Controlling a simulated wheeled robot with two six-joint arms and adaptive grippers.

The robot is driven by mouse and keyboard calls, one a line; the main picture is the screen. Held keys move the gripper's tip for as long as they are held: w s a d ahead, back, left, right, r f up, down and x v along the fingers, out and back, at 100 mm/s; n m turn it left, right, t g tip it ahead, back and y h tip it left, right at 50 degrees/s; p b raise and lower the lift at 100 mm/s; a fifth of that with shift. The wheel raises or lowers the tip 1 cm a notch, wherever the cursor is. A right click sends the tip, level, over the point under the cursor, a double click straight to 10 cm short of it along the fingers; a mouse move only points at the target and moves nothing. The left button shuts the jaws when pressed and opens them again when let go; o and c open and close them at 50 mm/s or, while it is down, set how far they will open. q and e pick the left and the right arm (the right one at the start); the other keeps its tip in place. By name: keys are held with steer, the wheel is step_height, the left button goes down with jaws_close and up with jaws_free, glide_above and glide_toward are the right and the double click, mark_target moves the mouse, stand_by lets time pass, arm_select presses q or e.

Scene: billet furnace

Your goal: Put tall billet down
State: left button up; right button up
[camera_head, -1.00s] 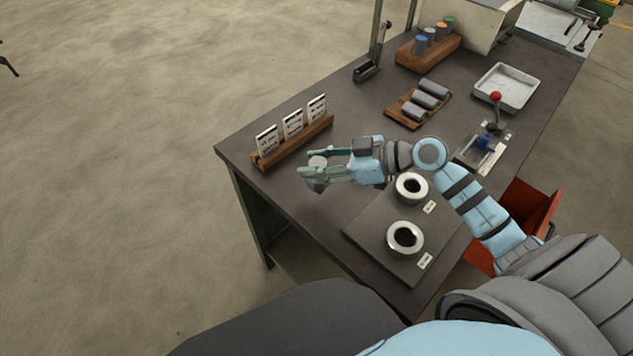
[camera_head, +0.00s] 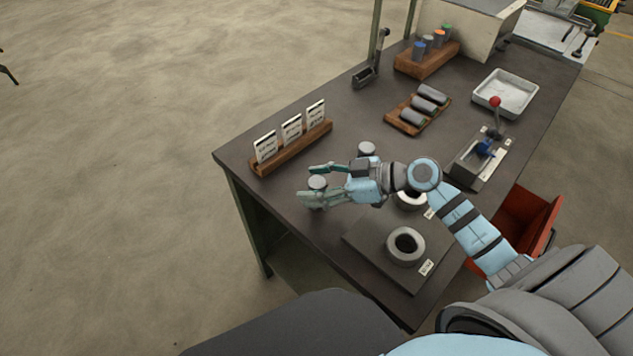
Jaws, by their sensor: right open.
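A grey cylindrical billet (camera_head: 317,181) shows its pale round top near the table's left front part. It appears upright; its lower part is hidden by my gripper, so I cannot tell exactly how its base rests. My right gripper (camera_head: 321,184) reaches in from the right with its fingers open, one on the far side of the billet and one on the near side. My left gripper is not in view.
The dark table (camera_head: 300,215) holds a card rack (camera_head: 290,149), a plate (camera_head: 372,243) with two rings, one a pale ring (camera_head: 405,260), and a wooden tray (camera_head: 396,119) with several cylinders. A metal tray (camera_head: 505,92) stands farther right. The table's left edge is close.

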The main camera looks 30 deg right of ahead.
steer(key=shift+r, duration=0.15)
steer(key=p+v, duration=0.4)
steer(key=v, duration=0.8)
steer(key=shift+d, duration=0.1)
